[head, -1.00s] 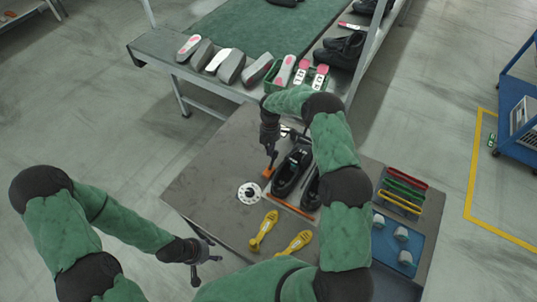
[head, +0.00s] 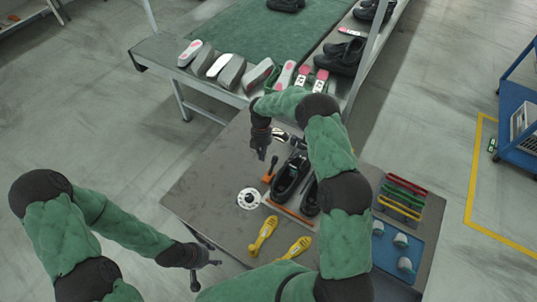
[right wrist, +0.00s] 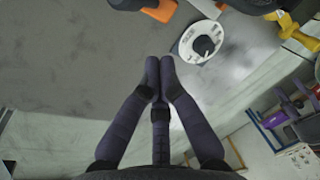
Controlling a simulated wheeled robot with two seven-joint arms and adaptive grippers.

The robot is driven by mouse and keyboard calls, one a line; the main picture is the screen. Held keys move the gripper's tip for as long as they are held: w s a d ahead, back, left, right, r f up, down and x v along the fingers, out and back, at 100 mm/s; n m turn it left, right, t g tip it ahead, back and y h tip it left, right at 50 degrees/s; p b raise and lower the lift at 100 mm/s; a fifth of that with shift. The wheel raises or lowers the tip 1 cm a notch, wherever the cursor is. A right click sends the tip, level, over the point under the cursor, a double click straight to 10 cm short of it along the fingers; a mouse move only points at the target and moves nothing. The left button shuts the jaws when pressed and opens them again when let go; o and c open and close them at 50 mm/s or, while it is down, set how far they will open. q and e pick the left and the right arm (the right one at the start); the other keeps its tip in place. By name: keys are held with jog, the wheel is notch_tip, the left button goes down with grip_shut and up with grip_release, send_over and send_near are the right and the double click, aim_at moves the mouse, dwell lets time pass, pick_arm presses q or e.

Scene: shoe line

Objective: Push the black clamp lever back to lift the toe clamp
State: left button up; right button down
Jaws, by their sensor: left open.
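The black clamp lever (head: 273,163) shows in the head view as a dark bar rising from an orange piece (head: 267,178), left of the black shoes (head: 290,176). In the right wrist view, an orange piece (right wrist: 160,11) with a dark part beside it is cut off by the top edge. The toe clamp cannot be made out clearly. My right gripper (head: 262,153) is just above and left of the lever; contact cannot be told. Its fingers (right wrist: 159,68) are together and empty in the wrist view. My left gripper (head: 208,265) is open and empty, off the table's front-left edge.
A white dial (head: 249,198) with a dark centre lies on the table (head: 205,190). Yellow foot-shaped pieces (head: 263,235) lie in front. A blue tray (head: 385,250) and coloured handles (head: 405,190) are at right. A bench with shoe parts stands behind. The table's left side is clear.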

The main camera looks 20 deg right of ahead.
jog(key=w+d+r, duration=0.2)
jog(key=w+r, duration=0.1)
jog(key=r, duration=0.5)
jog(key=shift+d+r, duration=0.25)
jog(key=shift+d, duration=0.05)
jog(key=shift+f, duration=0.1)
